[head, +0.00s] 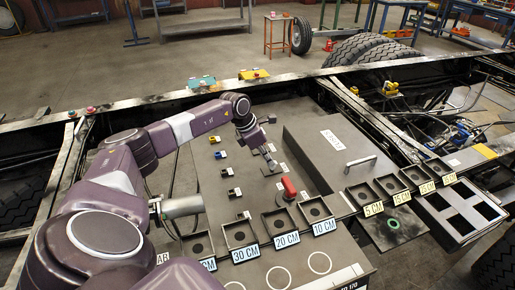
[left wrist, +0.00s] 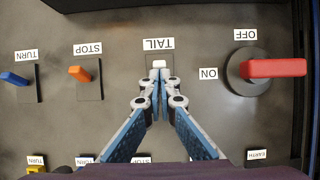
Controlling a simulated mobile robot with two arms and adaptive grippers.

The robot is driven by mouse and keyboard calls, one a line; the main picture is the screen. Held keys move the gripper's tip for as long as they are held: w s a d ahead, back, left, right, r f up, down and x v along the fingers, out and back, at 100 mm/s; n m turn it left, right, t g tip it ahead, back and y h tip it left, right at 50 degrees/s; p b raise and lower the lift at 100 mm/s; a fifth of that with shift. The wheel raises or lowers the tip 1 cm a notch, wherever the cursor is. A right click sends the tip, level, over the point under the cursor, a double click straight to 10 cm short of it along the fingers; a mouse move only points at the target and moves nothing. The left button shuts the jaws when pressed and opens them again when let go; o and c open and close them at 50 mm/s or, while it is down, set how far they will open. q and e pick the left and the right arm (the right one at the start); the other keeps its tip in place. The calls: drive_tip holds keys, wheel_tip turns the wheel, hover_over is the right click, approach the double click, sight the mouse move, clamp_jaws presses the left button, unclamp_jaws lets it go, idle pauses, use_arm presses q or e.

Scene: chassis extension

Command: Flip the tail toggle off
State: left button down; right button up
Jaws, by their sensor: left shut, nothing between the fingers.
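The tail toggle (left wrist: 159,64) shows as a small white tip on a dark plate beside the upside-down TAIL label (left wrist: 159,44) in the left wrist view. My left gripper (left wrist: 159,77) is shut and empty, with its fingertips right at the toggle's near side. I cannot tell whether they touch it. The fingers hide the toggle's lower part, so its position is unclear. In the head view my left gripper (head: 267,158) points down at the grey panel (head: 215,180), just behind the red rotary switch. My right gripper is not in view.
The red rotary switch (left wrist: 275,68) with ON and OFF labels stands to the right of the toggle. The orange stop toggle (left wrist: 80,73) and blue turn toggle (left wrist: 16,79) are to its left. A raised box with a handle (head: 361,161) is right of the panel.

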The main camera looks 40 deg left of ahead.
use_arm(q)
drive_tip(key=shift+w+r, duration=0.1)
drive_tip(key=shift+r, duration=0.05)
drive_tip(key=shift+r+p, duration=0.5)
drive_tip(key=shift+r, duration=0.3)
drive_tip(key=shift+a, duration=0.1)
drive_tip(key=shift+r, duration=0.35)
drive_tip(key=p+v, duration=0.5)
drive_tip(key=v, duration=0.4)
drive_tip(key=shift+r+p, duration=0.3)
drive_tip(key=shift+p, duration=0.05)
